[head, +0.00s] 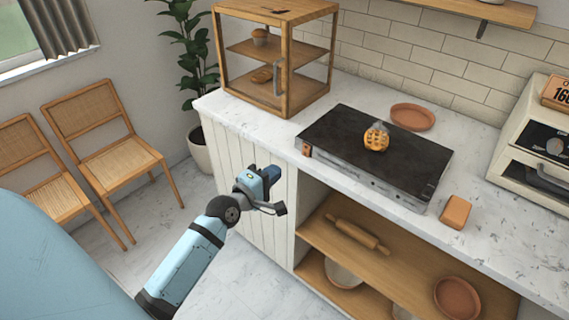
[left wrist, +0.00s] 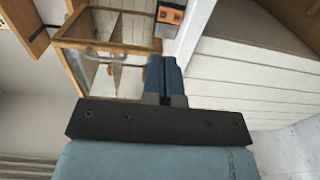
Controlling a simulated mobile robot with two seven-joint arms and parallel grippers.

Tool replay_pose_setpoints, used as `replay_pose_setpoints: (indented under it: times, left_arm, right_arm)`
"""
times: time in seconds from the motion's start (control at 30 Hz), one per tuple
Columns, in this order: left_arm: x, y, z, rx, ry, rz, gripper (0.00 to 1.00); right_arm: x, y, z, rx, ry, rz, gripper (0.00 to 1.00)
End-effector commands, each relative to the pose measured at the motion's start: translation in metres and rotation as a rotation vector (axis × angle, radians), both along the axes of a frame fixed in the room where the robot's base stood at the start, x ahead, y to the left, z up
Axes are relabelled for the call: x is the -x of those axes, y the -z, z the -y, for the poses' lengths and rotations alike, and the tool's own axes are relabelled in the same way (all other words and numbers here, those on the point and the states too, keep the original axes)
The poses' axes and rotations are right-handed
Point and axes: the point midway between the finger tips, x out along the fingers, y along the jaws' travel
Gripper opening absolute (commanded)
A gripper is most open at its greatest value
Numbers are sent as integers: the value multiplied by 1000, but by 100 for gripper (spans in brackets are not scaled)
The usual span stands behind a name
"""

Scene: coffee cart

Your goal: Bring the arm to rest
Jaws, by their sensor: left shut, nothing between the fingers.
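My left arm (head: 190,262) reaches in from the lower left in the head view. My left gripper (head: 271,174) hangs in front of the white panelled side of the counter (head: 245,157), below the countertop edge and apart from it. In the left wrist view, the two blue fingers (left wrist: 165,76) are together with nothing between them. My right gripper is not in either view.
A black griddle (head: 345,160) with a waffle (head: 376,137) sits on the counter. A plate (head: 412,116), a brown block (head: 455,212), a wooden cabinet (head: 305,97) and a toaster oven (head: 535,150) stand around it. Open shelves (head: 335,240) lie below. Two chairs (head: 105,130) stand left.

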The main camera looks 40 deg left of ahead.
Motion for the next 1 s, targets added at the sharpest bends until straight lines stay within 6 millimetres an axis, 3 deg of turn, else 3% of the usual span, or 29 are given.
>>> replay_pose_setpoints:
  times: [0.2,0.77,0.87,1.0]
  left_arm:
    - [15,-1,-1,-1,0,-1,0]
    - [15,-1,-1,-3,0,-2,0]
    - [21,10,8,-68,16,-24,0]
    - [48,58,45,-383,105,-115,0]
  right_arm:
    - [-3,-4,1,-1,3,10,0]
    - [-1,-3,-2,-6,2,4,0]
    - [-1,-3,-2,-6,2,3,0]
    - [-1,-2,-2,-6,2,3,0]
